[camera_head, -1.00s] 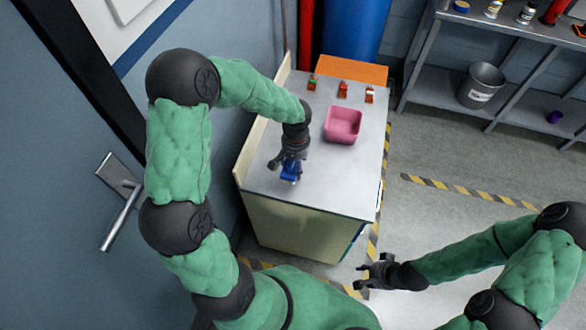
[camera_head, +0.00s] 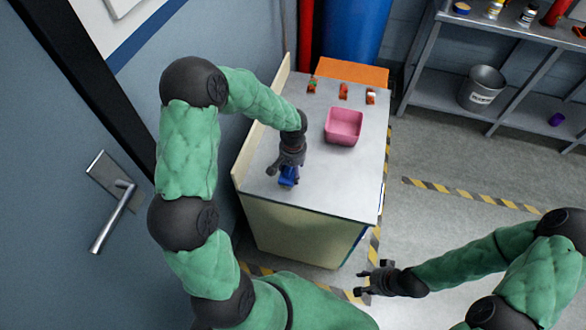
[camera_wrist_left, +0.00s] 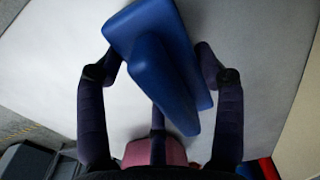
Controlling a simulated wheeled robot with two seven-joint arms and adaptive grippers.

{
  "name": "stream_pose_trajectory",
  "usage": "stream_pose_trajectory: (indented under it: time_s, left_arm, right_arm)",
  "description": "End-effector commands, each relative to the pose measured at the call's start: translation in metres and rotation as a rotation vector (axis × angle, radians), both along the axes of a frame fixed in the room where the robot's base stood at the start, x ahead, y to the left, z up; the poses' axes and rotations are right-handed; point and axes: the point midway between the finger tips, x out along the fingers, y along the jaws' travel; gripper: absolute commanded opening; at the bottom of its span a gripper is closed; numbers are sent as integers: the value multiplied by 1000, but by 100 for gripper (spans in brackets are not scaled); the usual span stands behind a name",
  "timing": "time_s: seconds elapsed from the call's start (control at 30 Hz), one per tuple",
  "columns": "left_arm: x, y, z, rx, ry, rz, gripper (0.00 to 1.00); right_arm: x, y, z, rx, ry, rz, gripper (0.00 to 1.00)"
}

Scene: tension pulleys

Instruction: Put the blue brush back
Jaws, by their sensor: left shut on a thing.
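The blue brush (camera_head: 288,176) is at my left gripper (camera_head: 285,168), over the near left part of the table (camera_head: 330,193). In the left wrist view the blue brush (camera_wrist_left: 158,65) lies between the two dark fingers of the left gripper (camera_wrist_left: 157,62), which is shut on it. Whether the brush touches the tabletop is hard to tell. My right gripper (camera_head: 366,279) is empty, with its fingers apart, off the table's near right corner.
A pink bin (camera_head: 343,127) stands on the table. Several small red and orange items (camera_head: 343,91) line its far edge. A grey shelf (camera_head: 432,93) with a bucket (camera_head: 482,87) stands at right. A door (camera_head: 60,200) is at left.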

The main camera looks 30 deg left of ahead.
Motion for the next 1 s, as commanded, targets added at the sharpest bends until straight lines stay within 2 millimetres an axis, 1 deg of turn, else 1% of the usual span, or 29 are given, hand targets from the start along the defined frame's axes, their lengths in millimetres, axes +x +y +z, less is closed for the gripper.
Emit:
stream_pose_trajectory:
  time_s: [0.03,0.1,0.43,0.57,0.67,1.0]
  left_arm:
    - [0,0,-1,0,0,0,77]
    - [0,0,0,0,0,0,92]
    - [0,0,0,0,0,0,92]
    - [0,0,4,0,1,0,92]
    - [0,0,18,-1,-2,1,92]
    - [1,0,87,0,-3,0,92]
  right_arm:
    - [0,0,-1,0,0,0,40]
    - [0,0,-1,0,0,0,40]
    - [0,0,0,0,0,0,40]
    - [0,0,4,0,0,0,40]
    - [0,0,10,0,0,0,40]
    - [0,0,36,0,0,0,40]
